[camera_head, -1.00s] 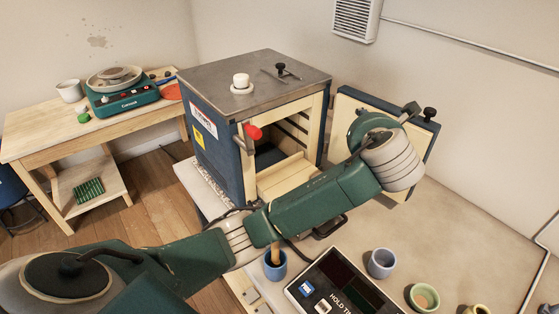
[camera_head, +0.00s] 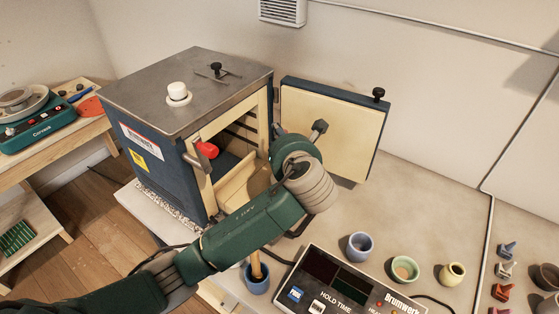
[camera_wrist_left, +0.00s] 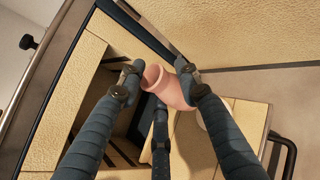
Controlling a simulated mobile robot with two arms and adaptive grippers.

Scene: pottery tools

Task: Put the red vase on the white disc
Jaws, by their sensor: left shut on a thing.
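The red vase (camera_wrist_left: 171,88), a smooth pinkish-terracotta pot with a round open mouth, shows in the left wrist view. It is tilted between the two dark fingers of my left gripper (camera_wrist_left: 158,76), which is shut on it. The vase is off any surface, as far as I can tell, in front of the kiln opening. In the head view my left wrist hides the gripper and vase. A pale rounded edge (camera_wrist_left: 202,121) shows behind the vase; I cannot tell whether it is the white disc. My right gripper is out of view.
The blue kiln (camera_head: 163,172) stands open, its door (camera_head: 335,128) swung right. A blue cup (camera_head: 257,281) with a stick, the control panel (camera_head: 340,280) and small pots (camera_head: 404,269) stand in front.

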